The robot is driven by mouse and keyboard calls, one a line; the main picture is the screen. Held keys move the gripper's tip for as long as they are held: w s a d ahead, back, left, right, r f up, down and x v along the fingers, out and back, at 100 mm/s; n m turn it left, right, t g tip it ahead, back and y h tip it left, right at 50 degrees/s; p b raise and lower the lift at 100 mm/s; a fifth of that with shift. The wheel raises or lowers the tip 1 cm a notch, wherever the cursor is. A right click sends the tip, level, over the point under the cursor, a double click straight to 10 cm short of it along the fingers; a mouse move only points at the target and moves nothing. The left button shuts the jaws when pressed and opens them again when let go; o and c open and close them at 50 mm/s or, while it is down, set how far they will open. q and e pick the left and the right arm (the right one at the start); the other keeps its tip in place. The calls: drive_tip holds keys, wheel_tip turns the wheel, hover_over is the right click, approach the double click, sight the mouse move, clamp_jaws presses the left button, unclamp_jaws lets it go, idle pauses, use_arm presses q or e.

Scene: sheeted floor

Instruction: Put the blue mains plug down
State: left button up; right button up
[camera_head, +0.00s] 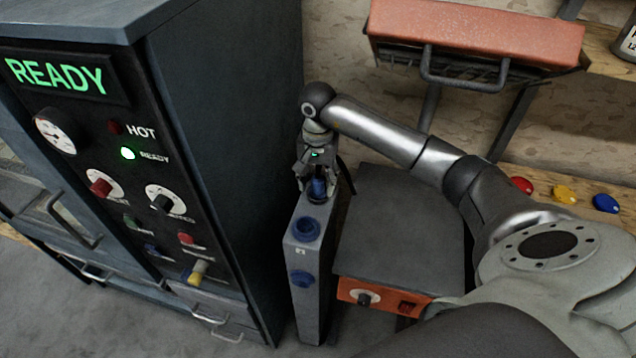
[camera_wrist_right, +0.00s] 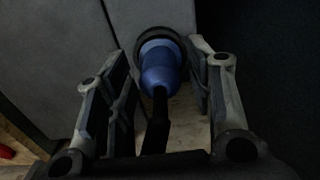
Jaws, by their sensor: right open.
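The blue mains plug (camera_head: 319,187) stands at the far end of the narrow grey box's top (camera_head: 322,214). In the right wrist view the plug (camera_wrist_right: 160,68) has its front end at a dark round ring on a grey surface, with a black cable running back toward the camera. I cannot tell how deep it sits. My right gripper (camera_head: 317,180) is over the plug; its fingers are open on either side, with visible gaps in the right wrist view (camera_wrist_right: 157,58). My left gripper is not in view.
A dark cabinet (camera_head: 225,130) with a lit READY panel rises close on the left. A grey-topped orange unit (camera_head: 400,235) is close on the right.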

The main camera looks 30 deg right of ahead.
wheel_tip(320, 180, up, 9)
drive_tip(key=b, duration=0.2)
drive_tip(key=shift+r+b, duration=0.1)
drive_tip(key=shift+b, duration=0.3)
drive_tip(key=shift+r, duration=0.75)
